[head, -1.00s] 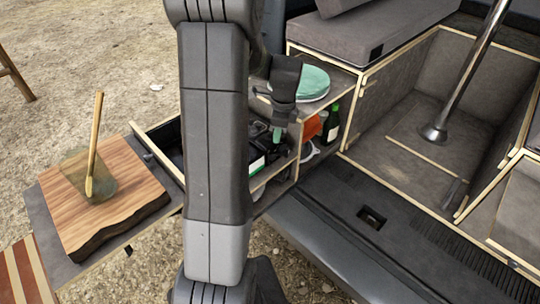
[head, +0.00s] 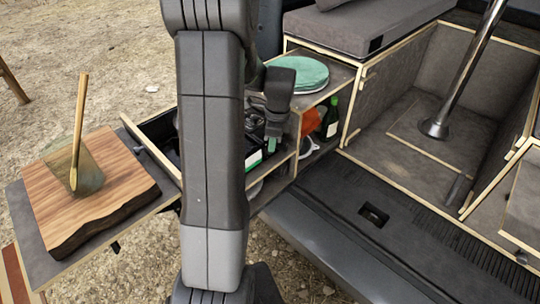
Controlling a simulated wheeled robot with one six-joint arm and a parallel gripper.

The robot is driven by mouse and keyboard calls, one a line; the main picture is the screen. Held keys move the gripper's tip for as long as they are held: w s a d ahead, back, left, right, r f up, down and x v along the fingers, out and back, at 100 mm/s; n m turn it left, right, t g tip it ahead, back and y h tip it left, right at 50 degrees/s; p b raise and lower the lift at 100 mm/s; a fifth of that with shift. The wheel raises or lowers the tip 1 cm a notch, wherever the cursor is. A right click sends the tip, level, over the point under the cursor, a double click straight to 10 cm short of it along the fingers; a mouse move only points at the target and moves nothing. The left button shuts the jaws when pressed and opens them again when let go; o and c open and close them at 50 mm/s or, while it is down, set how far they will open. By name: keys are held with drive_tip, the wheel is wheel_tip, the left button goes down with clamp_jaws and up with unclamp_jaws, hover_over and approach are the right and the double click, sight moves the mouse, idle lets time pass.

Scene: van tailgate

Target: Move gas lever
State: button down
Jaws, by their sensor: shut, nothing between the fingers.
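My gripper (head: 271,141) is dark and points down over the open pull-out drawer of the van kitchen, just right of my arm link. Its fingers are shut, with nothing seen between them, and a small green patch shows at their tips. Dark equipment, which may be the stove, sits in the drawer beside and below the gripper. The gas lever cannot be made out; my arm hides much of the drawer. I cannot tell whether the fingertips touch anything.
A wooden cutting board (head: 120,205) with a wooden utensil (head: 79,130) lies on the left shelf. Green plates (head: 300,75) sit on the cabinet top. A dark bottle (head: 330,118) and an orange item (head: 310,123) stand in the cubby. A metal pole (head: 465,70) rises at right.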

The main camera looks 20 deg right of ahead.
drive_tip(key=shift+f, duration=0.15)
drive_tip(key=shift+f+b, duration=0.6)
drive_tip(key=shift+f, duration=0.35)
drive_tip(key=shift+s+d+r, duration=0.15)
drive_tip(key=shift+d+r, duration=0.05)
drive_tip(key=shift+r, duration=0.1)
drive_tip(key=shift+s+d+r+p, duration=0.15)
drive_tip(key=shift+s+d+p, duration=0.2)
drive_tip(key=shift+d, duration=0.2)
drive_tip(key=shift+s+d+r+p, duration=0.2)
drive_tip(key=shift+d+p, duration=0.1)
drive_tip(key=shift+d, duration=0.2)
wheel_tip(320, 180, up, 14)
drive_tip(key=d, duration=0.1)
drive_tip(key=shift+s+f, duration=0.15)
drive_tip(key=shift+s, duration=0.2)
drive_tip(key=shift+d, duration=0.1)
